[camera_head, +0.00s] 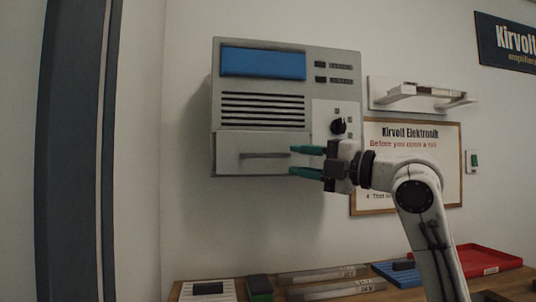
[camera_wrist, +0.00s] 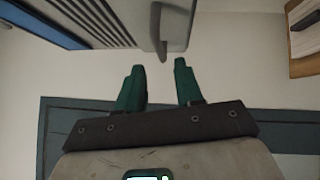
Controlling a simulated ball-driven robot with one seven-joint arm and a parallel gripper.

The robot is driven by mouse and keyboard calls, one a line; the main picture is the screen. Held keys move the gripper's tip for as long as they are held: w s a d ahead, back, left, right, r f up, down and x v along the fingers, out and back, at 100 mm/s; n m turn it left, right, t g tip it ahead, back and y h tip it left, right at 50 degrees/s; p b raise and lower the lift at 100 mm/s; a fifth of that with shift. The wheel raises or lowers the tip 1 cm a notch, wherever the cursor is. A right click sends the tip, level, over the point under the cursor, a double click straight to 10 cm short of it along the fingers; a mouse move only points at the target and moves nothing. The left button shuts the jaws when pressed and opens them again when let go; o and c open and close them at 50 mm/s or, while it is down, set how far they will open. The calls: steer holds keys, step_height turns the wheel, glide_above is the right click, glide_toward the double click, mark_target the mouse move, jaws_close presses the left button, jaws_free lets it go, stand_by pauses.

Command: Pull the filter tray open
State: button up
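The filter tray (camera_head: 235,145) is the light grey drawer front at the bottom of a grey wall unit (camera_head: 216,80), and it looks closed. Its grey bar handle (camera_head: 264,155) runs sideways across the front. My gripper (camera_head: 292,159) is at the right end of the handle, with its green fingers pointing left. In the wrist view my gripper (camera_wrist: 159,64) is open and empty. The handle (camera_wrist: 158,28) lines up with the gap between the fingers there, its near end about level with the fingertips. I cannot tell whether a finger touches it.
The unit carries a blue panel (camera_head: 262,63), vent slots and a black knob (camera_head: 338,126). A white shelf (camera_head: 423,97) and a framed notice (camera_head: 440,140) are on the wall to the right. Below, a wooden bench holds metal bars (camera_head: 325,275) and a red tray (camera_head: 487,261).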

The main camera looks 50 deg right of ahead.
mark_target(273, 156)
steer(key=p+x, duration=0.2)
steer(key=x, duration=0.6)
steer(key=shift+c, duration=0.5)
jaws_close()
